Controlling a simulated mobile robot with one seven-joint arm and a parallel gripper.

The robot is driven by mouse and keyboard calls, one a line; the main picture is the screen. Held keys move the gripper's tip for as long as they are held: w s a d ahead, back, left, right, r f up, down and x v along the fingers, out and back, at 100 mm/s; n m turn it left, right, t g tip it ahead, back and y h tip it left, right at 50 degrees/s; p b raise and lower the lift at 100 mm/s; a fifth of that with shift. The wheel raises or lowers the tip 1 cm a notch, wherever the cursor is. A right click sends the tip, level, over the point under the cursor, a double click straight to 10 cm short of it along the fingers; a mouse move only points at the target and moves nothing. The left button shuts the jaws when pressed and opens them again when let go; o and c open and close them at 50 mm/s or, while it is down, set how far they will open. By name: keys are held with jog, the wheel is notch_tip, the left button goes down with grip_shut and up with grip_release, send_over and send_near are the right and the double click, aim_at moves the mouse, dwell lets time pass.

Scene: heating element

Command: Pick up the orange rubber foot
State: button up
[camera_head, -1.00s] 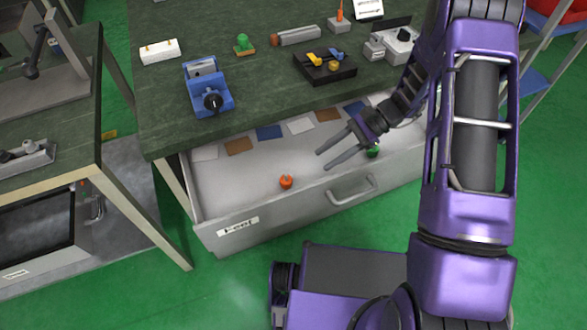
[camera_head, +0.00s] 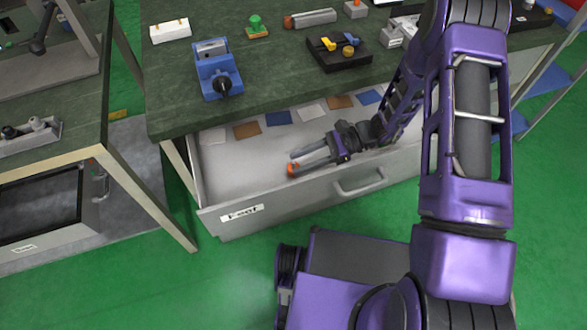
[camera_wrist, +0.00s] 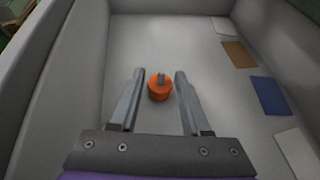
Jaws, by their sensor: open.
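The orange rubber foot (camera_wrist: 159,88) lies on the floor of the open drawer, with a small grey stud on its top. In the wrist view it sits between the two fingertips of my gripper (camera_wrist: 158,82), with a gap on each side. My gripper is open and holds nothing. In the head view my gripper (camera_head: 296,160) reaches into the drawer from the right. There the orange foot (camera_head: 292,169) shows only in part at the fingertips, the rest hidden by a finger.
The drawer (camera_head: 240,218) has a front wall with a handle (camera_head: 360,184) close to my gripper. Flat coloured cards, one blue (camera_wrist: 269,95), lie along its far side. The workbench top (camera_head: 280,75) overhangs behind, carrying a blue vise (camera_head: 216,72) and other parts.

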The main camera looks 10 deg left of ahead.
aim_at(292, 165)
jog(key=shift+x, duration=2.8)
jog(key=shift+w, duration=0.1)
jog(key=shift+c, duration=0.2)
grip_shut()
